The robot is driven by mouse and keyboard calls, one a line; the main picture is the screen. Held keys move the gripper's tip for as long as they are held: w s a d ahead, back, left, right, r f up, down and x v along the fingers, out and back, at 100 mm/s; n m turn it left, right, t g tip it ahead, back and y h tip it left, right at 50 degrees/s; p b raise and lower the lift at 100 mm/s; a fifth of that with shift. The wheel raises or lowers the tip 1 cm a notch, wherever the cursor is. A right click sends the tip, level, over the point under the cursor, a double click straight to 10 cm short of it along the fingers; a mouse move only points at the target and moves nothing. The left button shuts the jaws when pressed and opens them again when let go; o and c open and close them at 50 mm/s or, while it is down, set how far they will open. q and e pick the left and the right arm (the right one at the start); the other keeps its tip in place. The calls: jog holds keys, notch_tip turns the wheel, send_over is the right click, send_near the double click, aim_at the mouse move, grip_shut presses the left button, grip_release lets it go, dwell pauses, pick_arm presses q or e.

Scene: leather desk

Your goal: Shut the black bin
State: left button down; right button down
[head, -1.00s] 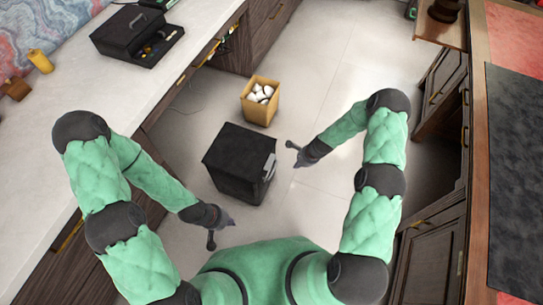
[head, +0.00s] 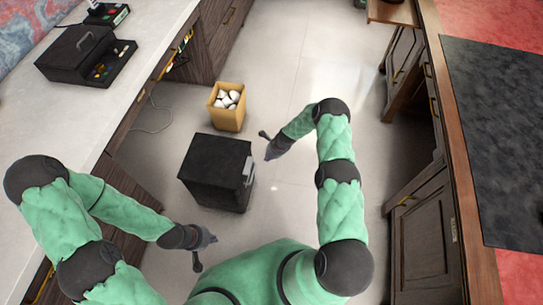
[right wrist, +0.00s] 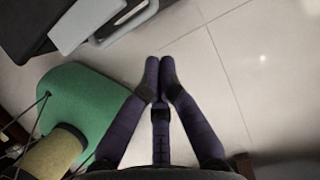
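The black bin (head: 210,158) stands upright on the floor ahead of me, a dark box with a grey handle-like piece (head: 248,171) on its right side. Its top looks flat and covered, but I cannot tell whether the lid is fully shut. Part of the bin also shows at the top left of the right wrist view (right wrist: 30,25). My right gripper (head: 268,147) is just right of the bin, apart from it. In the right wrist view its fingers (right wrist: 160,68) meet with nothing between them. My left gripper (head: 207,240) is in front of the bin, its fingers too small to read.
A tan bin (head: 228,118) with white crumpled items stands behind the black bin. A white counter (head: 110,110) with a black cash box (head: 80,52) runs along the left. Wooden cabinets (head: 425,235) line the right. The floor (head: 310,75) behind and right is open.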

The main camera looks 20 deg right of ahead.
jog(key=shift+w+a+f+b, duration=0.1)
jog(key=shift+w+a+b, duration=0.1)
jog(key=shift+w+a, duration=0.3)
jog(key=shift+w+a+r+b, duration=0.1)
jog(key=shift+w+a+b, duration=0.15)
jog(key=shift+a, duration=0.4)
jog(key=shift+w+a+f+b, duration=0.15)
jog(key=shift+w+a, duration=0.25)
jog(key=shift+a, duration=0.2)
